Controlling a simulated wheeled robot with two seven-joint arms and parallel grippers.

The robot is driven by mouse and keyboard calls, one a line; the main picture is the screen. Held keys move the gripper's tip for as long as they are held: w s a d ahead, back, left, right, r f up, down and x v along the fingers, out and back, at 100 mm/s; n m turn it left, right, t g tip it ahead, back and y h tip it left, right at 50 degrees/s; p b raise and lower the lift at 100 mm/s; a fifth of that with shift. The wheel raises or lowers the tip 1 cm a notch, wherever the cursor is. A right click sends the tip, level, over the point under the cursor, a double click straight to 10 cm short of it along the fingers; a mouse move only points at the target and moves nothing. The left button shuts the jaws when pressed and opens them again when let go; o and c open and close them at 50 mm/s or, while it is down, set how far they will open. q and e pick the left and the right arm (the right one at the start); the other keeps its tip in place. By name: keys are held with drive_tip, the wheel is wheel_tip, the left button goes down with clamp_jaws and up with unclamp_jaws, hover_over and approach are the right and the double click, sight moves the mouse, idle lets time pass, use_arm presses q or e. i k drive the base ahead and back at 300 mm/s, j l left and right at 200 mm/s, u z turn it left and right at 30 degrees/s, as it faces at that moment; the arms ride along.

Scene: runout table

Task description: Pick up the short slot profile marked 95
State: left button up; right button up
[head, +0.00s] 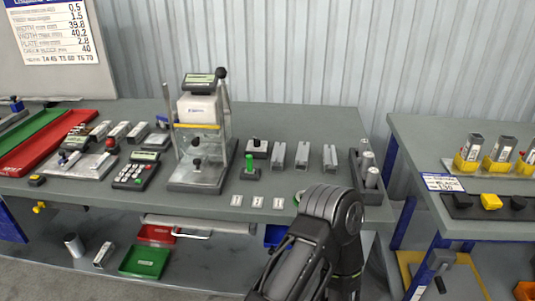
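Three short grey metal profiles stand in a row on the grey bench: a left one (279,155), a middle one (302,155) and a right one (329,157). Their markings are too small to read, so I cannot tell which is marked 95. One of my arms rises from the bottom and bends over the bench's front edge, just in front of the profiles. Neither gripper's fingers show.
A measuring stand (205,178) with a display is left of the profiles. A small block with a green knob (250,168) is nearer. A dark rack (372,190) with upright cylinders stands at the bench's right end. A second table (415,135) is further right, across a gap.

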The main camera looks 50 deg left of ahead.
sight(303, 152)
drive_tip(key=u, duration=2.5)
